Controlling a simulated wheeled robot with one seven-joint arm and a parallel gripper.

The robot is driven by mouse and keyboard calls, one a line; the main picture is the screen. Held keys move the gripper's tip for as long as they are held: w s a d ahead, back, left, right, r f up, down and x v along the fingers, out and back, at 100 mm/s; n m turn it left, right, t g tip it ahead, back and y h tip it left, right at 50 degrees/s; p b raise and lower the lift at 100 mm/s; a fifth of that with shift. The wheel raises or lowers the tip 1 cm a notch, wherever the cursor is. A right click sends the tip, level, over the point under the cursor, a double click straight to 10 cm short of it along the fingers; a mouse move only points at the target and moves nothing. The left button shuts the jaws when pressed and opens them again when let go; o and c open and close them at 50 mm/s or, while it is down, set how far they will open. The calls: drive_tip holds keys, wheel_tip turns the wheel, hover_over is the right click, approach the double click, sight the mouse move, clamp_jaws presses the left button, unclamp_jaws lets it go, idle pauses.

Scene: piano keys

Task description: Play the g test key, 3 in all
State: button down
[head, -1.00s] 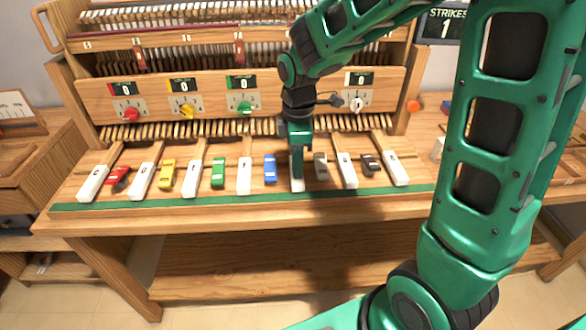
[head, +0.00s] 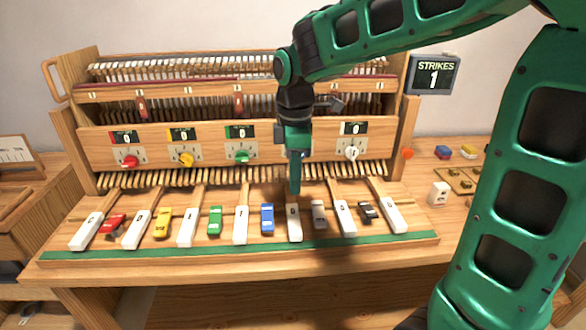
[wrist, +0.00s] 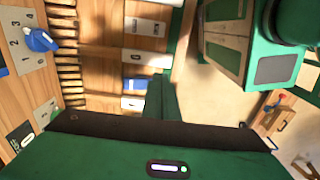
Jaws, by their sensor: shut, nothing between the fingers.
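The white test keys stand in a row on the wooden bench. The fifth key from the left (head: 294,226), which by its place in the row is the g key, has a small letter too blurred to read surely. My gripper (head: 294,190) is shut and empty, pointing down over the back part of that key. A gap seems to lie between the fingertips and the key. The strikes display (head: 434,78) reads 1. In the wrist view, my gripper (wrist: 163,100) partly hides the keys below.
Small toy cars stand between the keys, including a blue car (head: 267,218) left and a grey car (head: 318,214) right of the fifth key. A panel with coloured knobs (head: 240,148) and counters rises behind. A green strip (head: 240,248) runs along the front.

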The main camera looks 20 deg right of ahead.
drive_tip(key=shift+r, duration=1.8)
idle(1.7)
drive_tip(key=s+d+f+m, duration=0.4)
drive_tip(key=s+d+m, duration=0.5)
drive_tip(key=s, duration=0.3)
drive_tip(key=s+d+f+m, duration=0.4)
drive_tip(key=s+d+m, duration=0.5)
drive_tip(key=s+m, duration=0.2)
drive_tip(key=shift+s+d+m, duration=0.3)
drive_tip(key=shift+s+m, duration=0.1)
drive_tip(key=shift+m, duration=0.2)
drive_tip(key=w+a+r+n, duration=0.3)
drive_tip(key=w+a+n, duration=0.6)
drive_tip(key=w, duration=0.3)
drive_tip(key=w+a+r+n, duration=0.4)
drive_tip(key=w+a+n, duration=0.5)
drive_tip(key=w+n, duration=0.3)
drive_tip(key=shift+a+r, duration=0.15)
drive_tip(key=shift+a, duration=0.15)
